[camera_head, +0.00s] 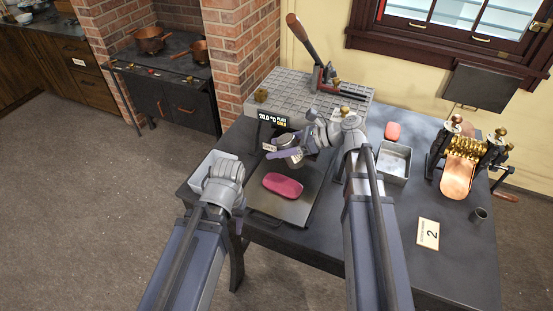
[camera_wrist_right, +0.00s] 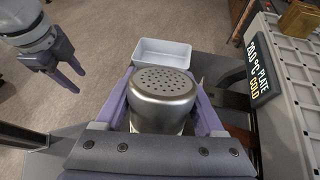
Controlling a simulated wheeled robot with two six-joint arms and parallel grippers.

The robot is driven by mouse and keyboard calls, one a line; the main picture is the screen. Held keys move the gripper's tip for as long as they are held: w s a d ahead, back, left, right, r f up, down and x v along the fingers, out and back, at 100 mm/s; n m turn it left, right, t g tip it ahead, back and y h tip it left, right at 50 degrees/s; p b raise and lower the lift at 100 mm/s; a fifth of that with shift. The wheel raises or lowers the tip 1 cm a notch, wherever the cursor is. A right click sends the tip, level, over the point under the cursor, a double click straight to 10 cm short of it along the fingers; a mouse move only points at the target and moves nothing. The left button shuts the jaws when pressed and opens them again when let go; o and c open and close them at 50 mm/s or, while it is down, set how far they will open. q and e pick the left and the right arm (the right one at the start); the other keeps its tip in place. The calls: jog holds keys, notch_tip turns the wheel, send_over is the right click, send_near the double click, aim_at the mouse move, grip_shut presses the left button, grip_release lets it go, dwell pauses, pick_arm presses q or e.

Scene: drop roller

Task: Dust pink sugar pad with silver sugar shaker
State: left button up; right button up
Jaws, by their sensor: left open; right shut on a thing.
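The pink sugar pad (camera_head: 283,186) lies on a dark flat plate (camera_head: 262,203) near the table's front left. My right gripper (camera_head: 287,148) is shut on the silver sugar shaker (camera_wrist_right: 163,92), its purple fingers on both sides of it. The shaker is just behind the pad in the head view, and its perforated top faces the right wrist camera. No falling sugar shows. My left gripper (camera_wrist_right: 68,80) is open and empty, left of the shaker in the right wrist view. In the head view its fingers are mostly hidden by its own wrist.
A white tray (camera_wrist_right: 162,52) stands at the table's left edge. Behind the pad is a tiled block (camera_head: 290,88) with a lever and temperature display. To the right are a metal tray (camera_head: 394,161), a pink piece (camera_head: 392,131), a brass roller machine (camera_head: 466,160) and a card (camera_head: 428,233).

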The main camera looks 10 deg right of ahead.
notch_tip(320, 180, down, 6)
jog(key=b, duration=0.5)
jog(key=shift+w+f, duration=0.25)
jog(key=shift+w, duration=0.05)
